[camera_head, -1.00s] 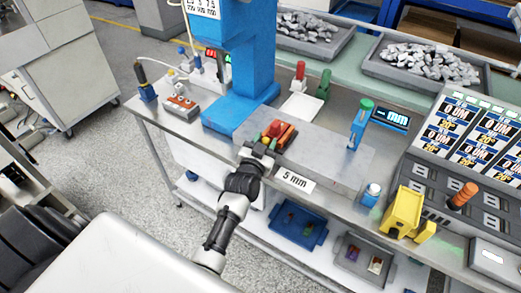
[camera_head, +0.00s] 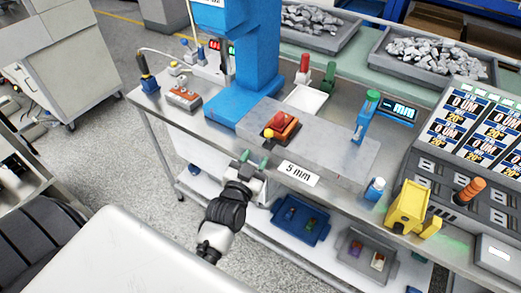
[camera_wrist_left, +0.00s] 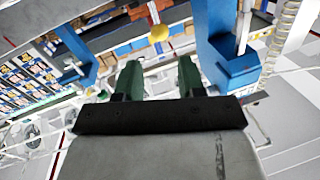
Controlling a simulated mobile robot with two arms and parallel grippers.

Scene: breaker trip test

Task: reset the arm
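A small red and orange device (camera_head: 284,124) with a yellow knob (camera_head: 268,133) sits on the grey block (camera_head: 325,148) on the bench. My left gripper (camera_head: 254,160) is just in front of the bench's near edge, apart from the device. Its two green fingers are spread with nothing between them, and they also show in the left wrist view (camera_wrist_left: 160,80). A yellow ball (camera_wrist_left: 158,33), which looks like the knob, shows beyond the fingertips there. No arm to reset is clearly identifiable. My right gripper is not in view.
A blue press column (camera_head: 255,60) stands behind the block. A green-topped blue post (camera_head: 365,118), a yellow holder (camera_head: 407,207) and a panel of meters (camera_head: 470,125) stand to the right. A grey box with buttons (camera_head: 183,97) is at the left. Bins (camera_head: 300,220) sit on the lower shelf.

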